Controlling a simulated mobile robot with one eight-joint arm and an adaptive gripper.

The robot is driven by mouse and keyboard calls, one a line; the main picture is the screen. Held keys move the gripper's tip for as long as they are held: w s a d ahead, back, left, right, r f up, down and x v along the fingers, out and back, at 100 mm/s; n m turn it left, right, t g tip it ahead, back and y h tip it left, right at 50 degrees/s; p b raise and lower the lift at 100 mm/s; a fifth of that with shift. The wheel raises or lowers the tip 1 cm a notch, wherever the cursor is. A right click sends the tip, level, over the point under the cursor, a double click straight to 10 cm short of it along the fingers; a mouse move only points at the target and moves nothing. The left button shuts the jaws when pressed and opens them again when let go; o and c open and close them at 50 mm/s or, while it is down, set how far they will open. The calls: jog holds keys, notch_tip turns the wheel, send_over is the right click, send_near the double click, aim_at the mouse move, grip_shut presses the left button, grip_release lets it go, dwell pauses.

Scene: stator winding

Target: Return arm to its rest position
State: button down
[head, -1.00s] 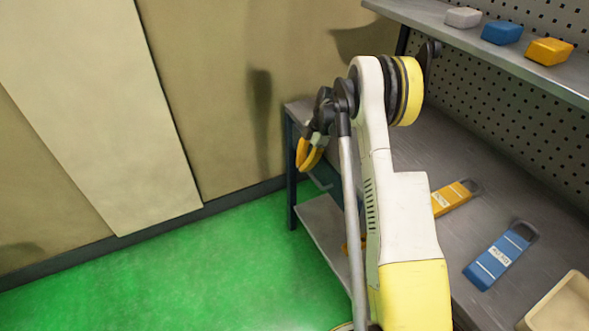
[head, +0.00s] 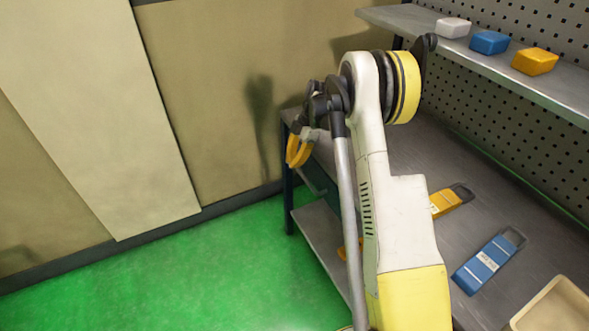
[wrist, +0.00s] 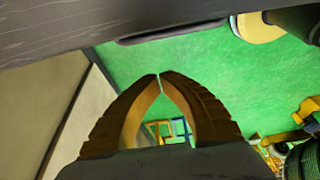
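My gripper (head: 294,165) hangs at the left end of my folded white and yellow arm in the head view, beside the left end of the grey workbench (head: 420,150). Its orange fingers point down. In the wrist view the gripper (wrist: 158,76) has its two fingertips together, with only a thin slit between them. Nothing shows held between the fingers. Below the tips, the gap between the curved fingers shows the floor and some small blue and yellow shapes.
A blue tool (head: 488,262), an orange tool (head: 450,200) and a beige bin (head: 555,305) are on the bench. White (head: 453,27), blue (head: 489,42) and orange (head: 535,61) blocks sit on the shelf. Green floor (head: 180,280) is open at left, before a beige wall (head: 210,90).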

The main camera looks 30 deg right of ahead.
jog(key=s+a+r+m+t+h, duration=0.1)
jog(key=s+a+r+m, duration=0.25)
jog(key=r, duration=0.45)
jog(key=s+a+r+m+t+h+p, duration=0.1)
jog(key=s+a+r+m, duration=0.1)
jog(key=s+r, duration=0.35)
jog(key=s+a+r+m+t, duration=0.1)
jog(key=s+a+r+m, duration=0.15)
jog(key=r, duration=0.65)
jog(key=s+a+m+t+h, duration=0.1)
jog(key=s+a+m+t, duration=0.1)
jog(key=s+m, duration=0.3)
jog(key=s+a+m+t+h, duration=0.1)
jog(key=s+a+m, duration=0.3)
jog(key=s, duration=0.9)
jog(key=shift+s+a+r+m+t, duration=0.4)
jog(key=shift+a+t, duration=0.2)
jog(key=shift+a, duration=0.2)
